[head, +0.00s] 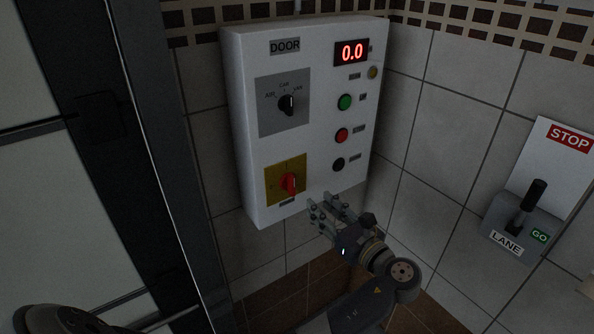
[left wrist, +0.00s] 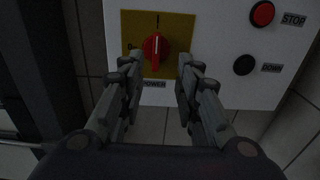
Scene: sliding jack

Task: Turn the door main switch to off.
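The door main switch is a red rotary knob (head: 289,184) on a yellow plate (head: 273,188), low on the white panel labelled DOOR (head: 318,75). In the left wrist view the knob (left wrist: 155,48) has its grip about vertical, with a white line. A mark shows at the plate's top and another at its left; a POWER label (left wrist: 154,84) is below. My left gripper (head: 320,203) is just below and right of the knob in the head view. In the left wrist view it (left wrist: 161,64) is open and empty, the knob ahead between its fingertips, apparently apart. My right gripper is out of view.
Above the switch is a black selector (head: 287,104) on a grey plate. To its right are green (head: 345,102), red (head: 341,135) and black (head: 338,164) buttons and a display reading 0.0 (head: 351,53). A LANE lever (head: 530,200) is on the right wall.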

